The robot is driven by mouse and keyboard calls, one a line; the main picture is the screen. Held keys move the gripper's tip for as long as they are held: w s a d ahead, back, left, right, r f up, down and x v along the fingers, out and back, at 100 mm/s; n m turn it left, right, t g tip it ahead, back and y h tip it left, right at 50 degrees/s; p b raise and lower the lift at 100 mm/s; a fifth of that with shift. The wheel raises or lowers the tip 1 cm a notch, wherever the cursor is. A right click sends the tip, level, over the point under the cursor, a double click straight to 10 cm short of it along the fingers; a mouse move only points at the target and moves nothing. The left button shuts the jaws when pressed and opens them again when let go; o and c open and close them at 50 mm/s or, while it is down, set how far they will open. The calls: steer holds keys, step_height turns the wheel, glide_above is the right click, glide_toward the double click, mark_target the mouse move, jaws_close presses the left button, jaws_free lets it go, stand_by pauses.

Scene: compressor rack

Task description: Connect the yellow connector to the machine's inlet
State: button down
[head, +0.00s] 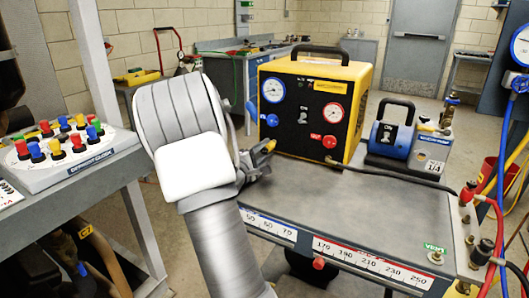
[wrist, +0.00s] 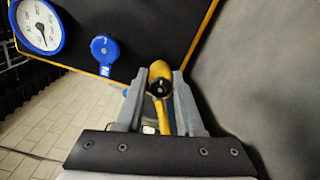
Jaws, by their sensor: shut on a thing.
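The yellow connector (wrist: 160,72) is held between my gripper's fingers (wrist: 158,90) in the wrist view, its round dark-centred end showing. A yellow hose runs down from it between the fingers. In the head view my gripper (head: 258,162) is at the left front of the machine (head: 304,120), a yellow and black unit; the connector (head: 264,146) shows there small and partly hidden. The machine's black front carries a blue-rimmed gauge (head: 273,90), a red-rimmed gauge (head: 333,112), a blue knob (head: 272,120) and a red knob (head: 330,141). I cannot make out the inlet clearly.
The machine stands on a grey bench (head: 400,200) with pressure scales on its front edge. A blue pump (head: 390,135) stands to its right. A board of coloured knobs (head: 60,148) is at the left. Hoses and valves (head: 485,200) crowd the right edge.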

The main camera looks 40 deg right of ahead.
steer(key=shift+c, duration=2.3)
jaws_free()
steer(key=o, duration=0.5)
steer(key=shift+c, duration=0.2)
steer(key=shift+b+v, duration=0.8)
steer(key=shift+v, duration=2.25)
steer(key=shift+r, duration=0.1)
